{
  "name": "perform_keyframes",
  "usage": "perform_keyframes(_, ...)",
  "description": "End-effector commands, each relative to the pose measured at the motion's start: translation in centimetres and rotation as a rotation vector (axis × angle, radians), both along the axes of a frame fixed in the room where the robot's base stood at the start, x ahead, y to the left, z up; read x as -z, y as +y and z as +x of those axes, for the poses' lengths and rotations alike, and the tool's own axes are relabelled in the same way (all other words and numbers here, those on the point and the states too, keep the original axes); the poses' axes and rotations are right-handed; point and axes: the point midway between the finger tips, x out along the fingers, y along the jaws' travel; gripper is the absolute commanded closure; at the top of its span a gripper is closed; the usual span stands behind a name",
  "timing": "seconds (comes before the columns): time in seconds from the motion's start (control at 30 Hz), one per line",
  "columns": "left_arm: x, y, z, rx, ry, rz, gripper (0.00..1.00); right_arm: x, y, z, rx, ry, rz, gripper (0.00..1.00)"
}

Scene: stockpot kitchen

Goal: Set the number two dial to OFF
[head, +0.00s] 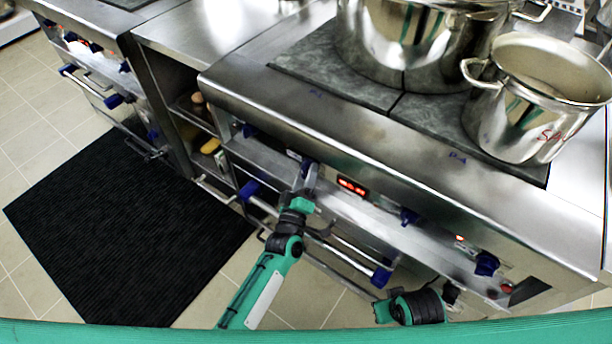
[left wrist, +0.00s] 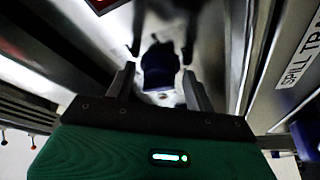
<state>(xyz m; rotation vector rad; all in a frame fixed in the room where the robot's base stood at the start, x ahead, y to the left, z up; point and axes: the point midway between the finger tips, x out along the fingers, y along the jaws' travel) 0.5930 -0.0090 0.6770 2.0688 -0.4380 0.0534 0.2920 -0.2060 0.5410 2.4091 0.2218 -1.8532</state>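The front panel of the stove carries several blue dials. My left gripper (head: 308,176) is at the panel, just left of the red lit display, and mostly hides the dial (head: 293,155) there. In the left wrist view a dark blue dial (left wrist: 160,66) sits between the two fingertips of the left gripper (left wrist: 160,82). The fingers are open, one on each side, with small gaps that look clear of the dial. The dial's number and markings cannot be read. Part of my right arm shows at the bottom of the head view; its fingers are not seen.
Other blue dials are at the left (head: 248,130), right of the display (head: 409,216) and far right (head: 486,263). The red display (head: 352,186) is lit. Oven handles with blue ends run below. A large pot (head: 425,45) and a smaller pot (head: 520,125) stand on the cooktop.

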Motion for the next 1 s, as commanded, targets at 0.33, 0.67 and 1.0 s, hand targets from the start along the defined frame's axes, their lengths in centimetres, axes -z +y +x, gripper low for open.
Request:
perform_keyframes(0.33, 0.1, 0.0, -0.2, 0.0, 0.0, 0.002, 0.42, 0.0, 0.0, 0.0, 0.0, 0.0, 0.0, 0.64)
perform_keyframes(0.67, 1.3, 1.5, -5.0, 0.001, 0.003, 0.002, 0.42, 0.0, 0.0, 0.0, 0.0, -0.002, 0.0, 0.64)
perform_keyframes(1.0, 2.7, 3.4, -11.3, 0.0, 0.001, 0.002, 0.42, 0.0, 0.0, 0.0, 0.0, 0.0, 0.0, 0.64)
